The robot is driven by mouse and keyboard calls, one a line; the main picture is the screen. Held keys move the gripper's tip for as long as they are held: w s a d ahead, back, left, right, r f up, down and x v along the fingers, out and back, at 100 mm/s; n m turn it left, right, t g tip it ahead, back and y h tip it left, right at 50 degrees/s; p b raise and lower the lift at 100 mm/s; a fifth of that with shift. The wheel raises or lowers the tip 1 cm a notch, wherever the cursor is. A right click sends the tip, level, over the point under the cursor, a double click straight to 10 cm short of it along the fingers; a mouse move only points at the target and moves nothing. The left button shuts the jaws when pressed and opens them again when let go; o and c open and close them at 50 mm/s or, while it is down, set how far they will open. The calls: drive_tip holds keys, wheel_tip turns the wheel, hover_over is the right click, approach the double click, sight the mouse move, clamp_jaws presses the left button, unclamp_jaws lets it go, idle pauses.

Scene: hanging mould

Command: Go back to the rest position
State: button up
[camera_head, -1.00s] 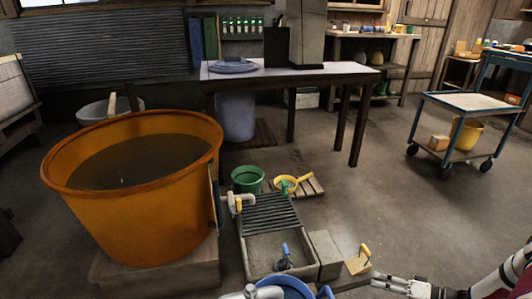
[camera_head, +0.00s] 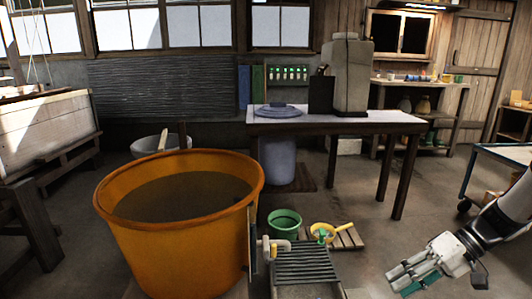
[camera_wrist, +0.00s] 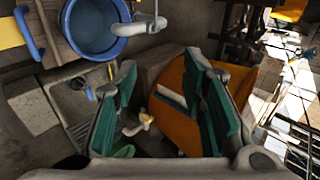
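My gripper (camera_head: 398,278) is at the lower right of the head view, raised above the floor to the right of the slatted drain. In the wrist view its two green-padded fingers (camera_wrist: 163,68) stand well apart, with nothing held between them. The orange vat (camera_wrist: 172,108) shows behind the fingers there. My arm comes in from the right edge of the head view.
The large orange vat (camera_head: 180,272) of dark liquid stands left of centre. A slatted drain (camera_head: 305,264), a green bucket (camera_head: 285,224) and a yellow scoop (camera_head: 324,230) are on the floor. A table (camera_head: 370,122) stands behind. A blue bucket (camera_wrist: 97,28) shows in the wrist view. Floor right of the drain is clear.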

drive_tip(key=s+a+r+g+h, duration=0.2)
drive_tip(key=s+a+r+h, duration=0.3)
drive_tip(key=s+a+r, duration=0.7)
drive_tip(key=s+r+m+t+h, duration=0.1)
drive_tip(key=s+r+t+h, duration=0.2)
drive_tip(key=s, duration=1.3)
wheel_tip(320, 180, up, 35)
drive_tip(key=t+h+p, duration=0.1)
drive_tip(key=t+p, duration=0.2)
drive_tip(key=p, duration=3.1)
drive_tip(key=shift+w+n, duration=0.2)
drive_tip(key=shift+n, duration=0.1)
drive_tip(key=shift+d+r, duration=0.1)
drive_tip(key=shift+d, duration=0.05)
